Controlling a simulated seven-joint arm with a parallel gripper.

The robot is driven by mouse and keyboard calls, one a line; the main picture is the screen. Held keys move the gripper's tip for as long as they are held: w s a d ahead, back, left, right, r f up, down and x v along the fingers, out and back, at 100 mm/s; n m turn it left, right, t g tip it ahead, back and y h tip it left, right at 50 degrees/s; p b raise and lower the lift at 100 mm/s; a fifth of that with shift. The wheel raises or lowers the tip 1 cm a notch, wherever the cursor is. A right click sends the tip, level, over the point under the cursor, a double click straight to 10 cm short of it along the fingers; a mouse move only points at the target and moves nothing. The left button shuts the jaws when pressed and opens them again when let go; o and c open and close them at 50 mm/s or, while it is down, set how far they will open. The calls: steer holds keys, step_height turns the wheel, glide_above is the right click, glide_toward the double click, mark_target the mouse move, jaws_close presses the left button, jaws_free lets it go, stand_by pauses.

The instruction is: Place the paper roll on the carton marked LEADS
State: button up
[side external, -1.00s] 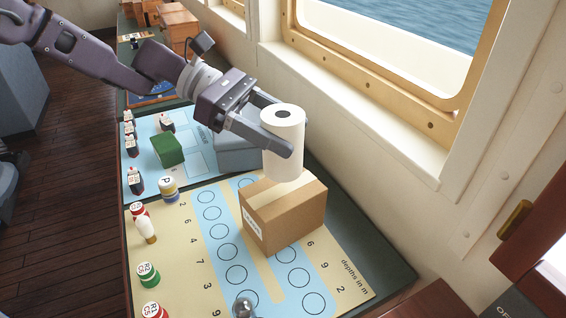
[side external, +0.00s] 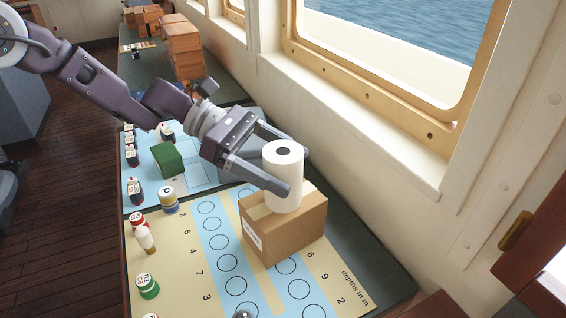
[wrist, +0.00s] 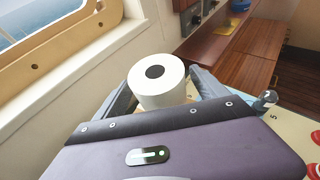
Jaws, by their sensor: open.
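The white paper roll (side external: 283,172) stands upright on top of the brown carton (side external: 290,236), its base appearing to rest on the lid. The carton has a white label on its left face, too small to read surely. My gripper (side external: 286,168) is open, with its fingers on either side of the roll; the far finger is partly hidden behind it. In the wrist view the roll (wrist: 158,78) sits between the two fingers, its dark core hole facing up.
The carton stands on a depth chart (side external: 190,260) with printed circles. A green block (side external: 167,158), a grey-blue box behind my gripper and several small round pieces are to the left. The window wall (side external: 370,150) runs close on the right.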

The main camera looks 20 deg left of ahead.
steer(key=shift+a+r, duration=0.15)
steer(key=shift+r, duration=0.05)
steer(key=v, duration=1.1)
steer(key=shift+a, duration=0.4)
steer(key=shift+r, duration=0.1)
steer(key=s+a+r+m+y, duration=0.25)
steer(key=s+m, duration=0.25)
steer(key=s, duration=0.4)
steer(key=s+a+r+m+y, duration=0.1)
steer(key=s+m+y, duration=0.3)
steer(key=s, duration=0.4)
steer(key=s+a+f+m+t+y, duration=0.2)
steer(key=s+a+m+t+y, duration=0.3)
steer(key=s+a+m+y, duration=0.2)
steer(key=s+a+m, duration=0.2)
steer(key=s+a, duration=0.2)
steer(key=s, duration=0.1)
steer(key=shift+a+f+t, duration=0.25)
steer(key=shift+t, duration=0.05)
